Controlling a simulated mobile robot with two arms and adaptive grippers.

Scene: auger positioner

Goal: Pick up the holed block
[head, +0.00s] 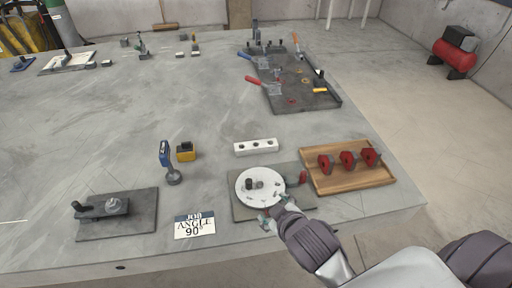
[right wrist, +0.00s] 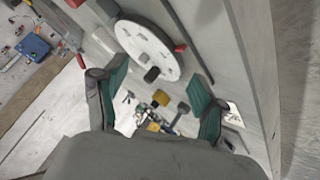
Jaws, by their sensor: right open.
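The holed block is a white oblong block (head: 256,147) with several dark holes along its top. It lies on the grey table behind the white disc (head: 248,192) in the head view. A pale bar (right wrist: 103,40) left of the disc in the right wrist view appears to be this block. My right gripper (head: 276,213) is at the front edge of the disc's plate, nearer me than the block and apart from it. In the right wrist view its green-padded fingers (right wrist: 157,74) are spread with nothing between them. My left gripper is out of view.
A wooden tray (head: 347,185) with red clamp pieces stands right of the disc. A job card (head: 194,227) lies front left. Table room behind the block is clear.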

